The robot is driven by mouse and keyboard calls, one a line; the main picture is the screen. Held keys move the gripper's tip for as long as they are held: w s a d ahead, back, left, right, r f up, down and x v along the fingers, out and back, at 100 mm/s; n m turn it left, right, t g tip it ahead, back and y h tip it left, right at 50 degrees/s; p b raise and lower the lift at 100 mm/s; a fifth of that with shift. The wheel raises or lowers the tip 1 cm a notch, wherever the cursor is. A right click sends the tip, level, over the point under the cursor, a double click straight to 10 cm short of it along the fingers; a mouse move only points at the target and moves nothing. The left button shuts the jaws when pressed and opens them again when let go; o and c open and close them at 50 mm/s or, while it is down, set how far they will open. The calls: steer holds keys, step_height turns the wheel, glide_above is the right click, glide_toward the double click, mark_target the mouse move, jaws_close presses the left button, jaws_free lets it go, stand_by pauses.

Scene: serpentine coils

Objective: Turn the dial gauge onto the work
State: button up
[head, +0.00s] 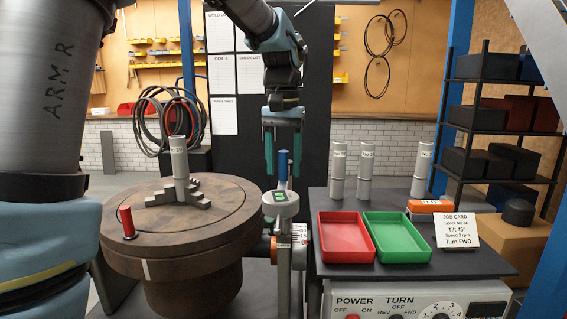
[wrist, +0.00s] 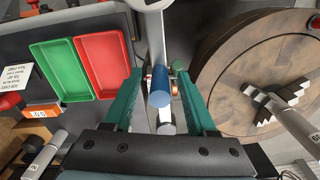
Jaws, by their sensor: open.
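The dial gauge (head: 280,204) has a round white body with a dark green face and sits on a grey post between the turntable and the bench. A blue upright handle (head: 283,165) rises just behind the gauge; it also shows in the wrist view (wrist: 160,87). My gripper (head: 283,172) is open, with its teal fingers pointing down on either side of the handle. In the wrist view the handle stands between the fingers (wrist: 159,85), with gaps visible. The work, a grey cylinder (head: 179,158) on a stepped cross, stands upright on the brown round turntable (head: 220,222), left of the gauge.
A red peg (head: 127,222) stands on the turntable's near left rim. The bench (head: 318,215) at right holds a red tray (head: 343,238), a green tray (head: 397,237), several grey cylinders and a job card (head: 456,231). A control panel (head: 420,302) is below.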

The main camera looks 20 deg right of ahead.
jaws_close()
stand_by(0.3)
stand_by(1.1)
